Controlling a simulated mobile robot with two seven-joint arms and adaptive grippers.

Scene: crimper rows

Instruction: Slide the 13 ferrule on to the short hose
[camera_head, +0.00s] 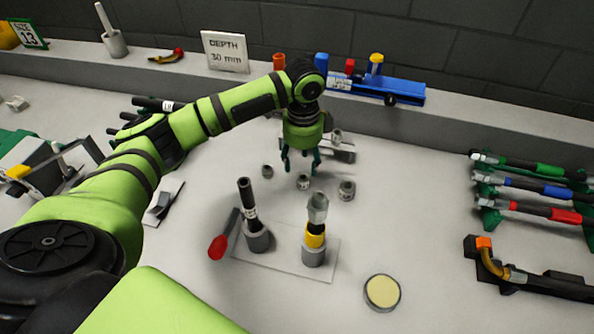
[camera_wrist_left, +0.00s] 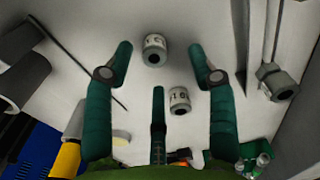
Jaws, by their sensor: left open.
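Three small grey ferrules stand on the table by my left gripper (camera_head: 301,168): a left one (camera_head: 267,171), a middle one (camera_head: 303,182) and a right one (camera_head: 346,190). The left wrist view shows two labelled ferrules, one farther (camera_wrist_left: 154,50) and one nearer (camera_wrist_left: 179,100); their numbers are not clearly readable. My left gripper, also in the left wrist view (camera_wrist_left: 161,60), is open, pointing down around the ferrules, with nothing held. A short black hose (camera_head: 247,192) with a white label stands upright in a grey cup. My right gripper is out of view.
A red-handled tool (camera_head: 217,247) and a round yellow-topped tin (camera_head: 382,292) lie nearby. Racked tools (camera_head: 530,185) stand right. A size 13 sign (camera_head: 28,34) stands back left.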

